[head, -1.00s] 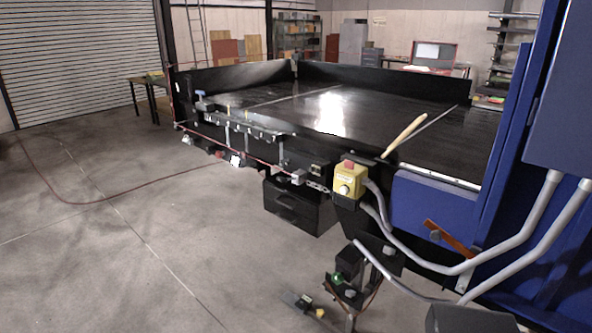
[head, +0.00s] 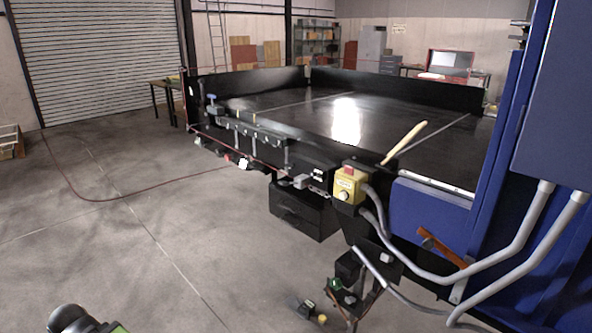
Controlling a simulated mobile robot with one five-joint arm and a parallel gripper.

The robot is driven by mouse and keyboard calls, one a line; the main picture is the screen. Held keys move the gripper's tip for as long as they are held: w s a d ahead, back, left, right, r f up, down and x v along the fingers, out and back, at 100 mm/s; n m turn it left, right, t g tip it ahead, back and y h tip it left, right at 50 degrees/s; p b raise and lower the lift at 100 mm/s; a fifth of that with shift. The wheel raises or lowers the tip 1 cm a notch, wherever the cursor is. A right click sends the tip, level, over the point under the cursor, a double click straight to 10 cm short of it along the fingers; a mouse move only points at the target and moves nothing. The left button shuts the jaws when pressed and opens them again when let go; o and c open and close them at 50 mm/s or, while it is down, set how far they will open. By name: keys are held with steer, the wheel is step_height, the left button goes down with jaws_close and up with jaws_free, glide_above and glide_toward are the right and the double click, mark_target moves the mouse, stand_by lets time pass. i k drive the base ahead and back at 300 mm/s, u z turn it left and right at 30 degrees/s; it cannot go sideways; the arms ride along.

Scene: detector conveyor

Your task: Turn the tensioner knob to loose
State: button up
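A small blue knob (head: 211,98) stands on a grey fitting at the far left end of the black conveyor's (head: 420,162) near side rail. It looks like the tensioner knob, but it is too small to read its setting or any marks. A dark rounded part with a green edge enters at the bottom left corner of the head view; it may be part of my arm. My gripper's fingers do not show, and nothing touches the knob.
A yellow control box (head: 347,186) with a red button sits on the conveyor's near corner. A blue cabinet (head: 535,120) with grey conduits and an orange lever (head: 440,246) fill the right. A red hose (head: 130,198) crosses the floor. Open concrete lies left.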

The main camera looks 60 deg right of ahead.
mark_target(291, 165)
steer(key=z, duration=0.2)
steer(key=i, duration=1)
steer(key=u, duration=0.1)
